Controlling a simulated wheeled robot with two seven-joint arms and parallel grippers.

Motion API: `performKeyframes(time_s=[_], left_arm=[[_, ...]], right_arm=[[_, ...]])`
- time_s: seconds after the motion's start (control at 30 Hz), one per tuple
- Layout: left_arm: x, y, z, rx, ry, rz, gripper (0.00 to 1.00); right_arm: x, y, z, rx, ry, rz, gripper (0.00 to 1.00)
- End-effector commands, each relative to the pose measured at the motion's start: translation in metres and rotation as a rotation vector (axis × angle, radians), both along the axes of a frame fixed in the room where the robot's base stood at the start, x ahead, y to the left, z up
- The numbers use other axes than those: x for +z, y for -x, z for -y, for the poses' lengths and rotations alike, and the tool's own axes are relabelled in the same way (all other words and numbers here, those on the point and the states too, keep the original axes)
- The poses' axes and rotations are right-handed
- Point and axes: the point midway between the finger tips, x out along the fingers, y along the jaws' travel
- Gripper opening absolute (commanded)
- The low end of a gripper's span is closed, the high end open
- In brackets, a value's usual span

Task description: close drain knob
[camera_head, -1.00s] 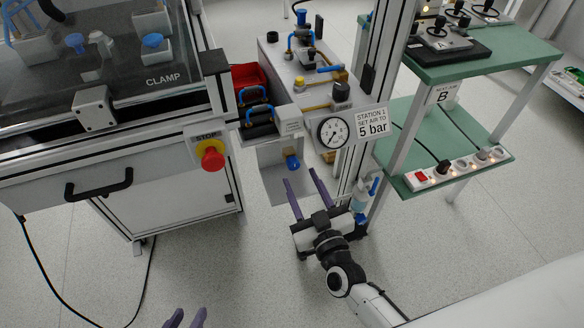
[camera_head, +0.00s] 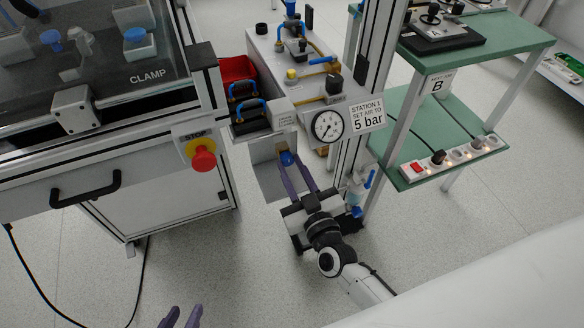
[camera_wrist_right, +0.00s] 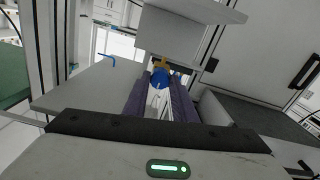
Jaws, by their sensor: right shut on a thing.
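The blue drain knob (camera_head: 287,158) sits on a small brass fitting under the grey station box. My right gripper (camera_head: 289,166) reaches up to it from below, with its two purple fingers on either side of the knob and shut on it. In the right wrist view the blue knob (camera_wrist_right: 160,79) shows between the ends of the fingers (camera_wrist_right: 160,88), below the brass fitting. My left gripper (camera_head: 184,314) shows only as two purple fingertips at the bottom edge, apart and with nothing seen between them.
A pressure gauge (camera_head: 327,126) and a "5 bar" sign (camera_head: 365,114) are above right of the knob. A filter with blue parts (camera_head: 357,190) hangs by the post, close to my right arm. A red stop button (camera_head: 203,160) is on the left cabinet. Floor below is clear.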

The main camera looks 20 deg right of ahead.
Motion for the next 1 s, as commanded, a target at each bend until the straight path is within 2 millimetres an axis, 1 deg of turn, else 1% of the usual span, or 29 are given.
performKeyframes(time_s=[0.17, 0.37, 1.0], left_arm=[[0.0015, -0.0011, 0.0002, 0.001, 0.0, 0.001, 0.31], [0.0051, -0.0048, -0.0001, -0.001, -0.003, 0.006, 0.31], [0.0068, -0.0039, -0.0014, -0.006, -0.014, -0.001, 0.31]], right_arm=[[0.0001, 0.0001, 0.0003, 0.0, -0.038, -0.001, 0.02], [0.0008, 0.0, 0.0, 0.0, -0.148, -0.005, 0.02], [0.0002, -0.0003, -0.0002, 0.0, -0.741, -0.025, 0.02]])
